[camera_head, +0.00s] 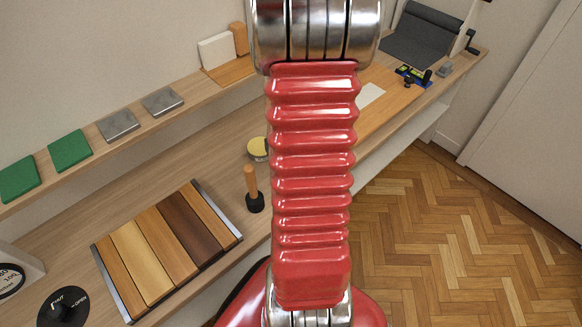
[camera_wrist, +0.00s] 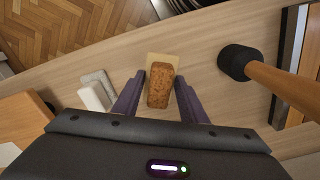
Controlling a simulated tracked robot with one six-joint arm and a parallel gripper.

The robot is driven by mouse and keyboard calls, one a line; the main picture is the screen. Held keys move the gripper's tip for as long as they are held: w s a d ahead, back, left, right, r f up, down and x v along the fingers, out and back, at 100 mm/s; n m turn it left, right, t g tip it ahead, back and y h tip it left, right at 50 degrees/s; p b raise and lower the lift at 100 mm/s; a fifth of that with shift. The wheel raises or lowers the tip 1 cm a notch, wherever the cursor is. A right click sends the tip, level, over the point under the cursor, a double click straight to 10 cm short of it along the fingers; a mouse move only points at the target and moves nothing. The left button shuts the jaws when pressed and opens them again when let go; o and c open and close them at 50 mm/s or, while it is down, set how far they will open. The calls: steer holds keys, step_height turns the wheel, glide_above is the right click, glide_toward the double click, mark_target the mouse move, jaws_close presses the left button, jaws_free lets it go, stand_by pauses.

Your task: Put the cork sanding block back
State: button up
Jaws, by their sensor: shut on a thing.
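The cork sanding block (camera_wrist: 160,90), brown and speckled, is between the two purple fingers of my gripper (camera_wrist: 160,82) in the wrist view. My gripper is shut on it. A pale tan square patch (camera_wrist: 163,58) shows behind the block, over the light wooden worktop. I cannot tell whether the block touches the patch or is held above it. In the head view my red arm covers the middle, and the gripper and block are hidden there.
A black-headed mallet with a wooden handle (camera_head: 254,190) stands near the bench's front edge; it also shows in the wrist view (camera_wrist: 235,62). A striped wood board (camera_head: 165,250) lies to its left. A yellow-topped tin (camera_head: 258,149) is behind. Green pads (camera_head: 70,150) lie on the shelf.

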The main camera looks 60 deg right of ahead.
steer(key=shift+f, duration=0.8)
steer(key=shift+f, duration=0.25)
steer(key=o, duration=1.1)
steer(key=shift+o, duration=0.7)
steer(key=shift+o, duration=1.1)
steer(key=shift+r, duration=0.1)
steer(key=shift+r, duration=4.85)
